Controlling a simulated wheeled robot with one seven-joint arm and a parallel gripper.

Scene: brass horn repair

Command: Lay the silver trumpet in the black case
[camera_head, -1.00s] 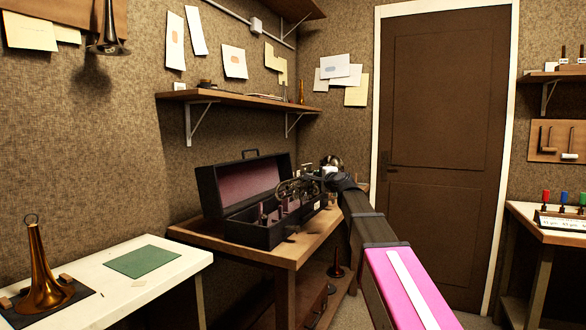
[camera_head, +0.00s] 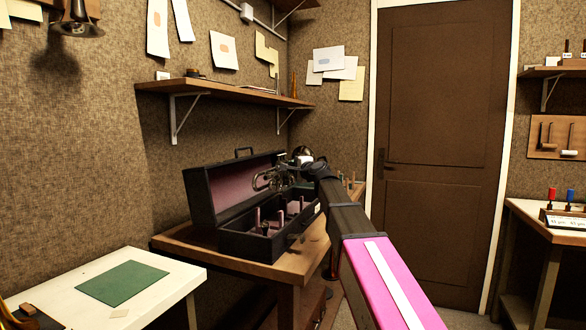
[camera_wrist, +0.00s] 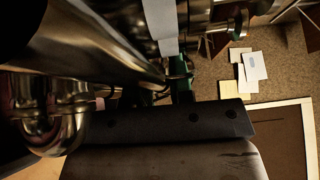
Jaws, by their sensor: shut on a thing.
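The silver trumpet (camera_head: 268,180) is held in my gripper (camera_head: 304,161), above the open black case (camera_head: 250,243). Its tubing shows in front of the case's raised lid, and its bell end is beside the gripper. In the wrist view the trumpet (camera_wrist: 110,45) fills the upper left, very close, with the green finger pads (camera_wrist: 186,88) against it. My gripper is shut on the trumpet. The case's pink upright supports show below the trumpet, apart from it in the picture. My forearm hides part of the case's right side.
The case stands on a wooden table (camera_head: 175,243) under a wall shelf (camera_head: 220,92). A white bench (camera_head: 165,275) with a green mat (camera_head: 122,283) is at left. A brown door (camera_head: 440,140) is behind my arm. Another bench (camera_head: 550,230) is at right.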

